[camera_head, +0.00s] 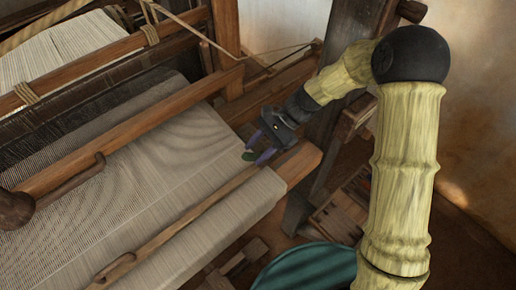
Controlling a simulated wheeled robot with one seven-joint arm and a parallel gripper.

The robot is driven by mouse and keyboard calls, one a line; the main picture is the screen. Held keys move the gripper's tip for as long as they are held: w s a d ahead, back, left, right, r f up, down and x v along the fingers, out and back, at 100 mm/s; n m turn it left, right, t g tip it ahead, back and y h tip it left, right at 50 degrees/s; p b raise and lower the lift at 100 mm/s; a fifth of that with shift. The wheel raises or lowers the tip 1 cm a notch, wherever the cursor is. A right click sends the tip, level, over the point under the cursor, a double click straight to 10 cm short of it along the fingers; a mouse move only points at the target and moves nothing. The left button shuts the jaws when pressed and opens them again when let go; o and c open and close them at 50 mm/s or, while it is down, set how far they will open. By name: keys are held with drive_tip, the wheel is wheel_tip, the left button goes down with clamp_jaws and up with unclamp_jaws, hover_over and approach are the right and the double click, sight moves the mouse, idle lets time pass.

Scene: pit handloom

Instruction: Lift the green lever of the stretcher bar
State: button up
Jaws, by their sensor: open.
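The stretcher bar (190,219) is a thin wooden bar lying slantwise across the pale woven cloth. A small dark green piece (249,155), which looks like the green lever, shows near the bar's far right end. My gripper (257,152) reaches down over the cloth's right edge, its bluish-purple fingers apart. The left fingertip is right by the green piece. I cannot tell whether they touch, or whether the piece lies between the fingers. The fingers partly hide the area around the bar's end.
A wooden beam (298,163) ends right of my gripper. Loom posts and cords stand behind. A wooden handle (70,182) lies on the left. A teal round object (305,268) and a wooden box (340,215) are below right. Open cloth (150,190) lies left of my gripper.

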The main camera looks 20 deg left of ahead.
sight(258, 156)
wheel_tip(258, 156, up, 10)
drive_tip(key=b, duration=0.3)
drive_tip(key=shift+f, duration=0.25)
drive_tip(key=c, duration=0.3)
drive_tip(key=shift+d+f, duration=0.2)
drive_tip(key=shift+d, duration=0.2)
drive_tip(key=c, duration=0.3)
drive_tip(key=d+f+t+h, duration=0.1)
drive_tip(key=d, duration=0.4)
drive_tip(key=d+f+n+t+h+b, duration=0.1)
drive_tip(key=d+f+t, duration=0.1)
drive_tip(key=d, duration=0.3)
drive_tip(key=d+f+n+t+h, duration=0.1)
drive_tip(key=d+f+t, duration=0.1)
drive_tip(key=d, duration=0.3)
drive_tip(key=shift+w+f+b, duration=0.25)
drive_tip(key=shift+w+b, duration=0.1)
clamp_jaws()
drive_tip(key=s+d+f+n+t+h, duration=0.1)
drive_tip(key=s+d+n+t, duration=0.1)
drive_tip(key=d, duration=0.6)
drive_tip(key=s+d+f+n+t+h+b, duration=0.1)
drive_tip(key=s+d+n+t+h, duration=0.1)
drive_tip(key=d, duration=0.5)
drive_tip(key=shift+s+d+f+n, duration=0.2)
drive_tip(key=shift+s+d+n, duration=0.1)
drive_tip(key=shift+s+d, duration=0.1)
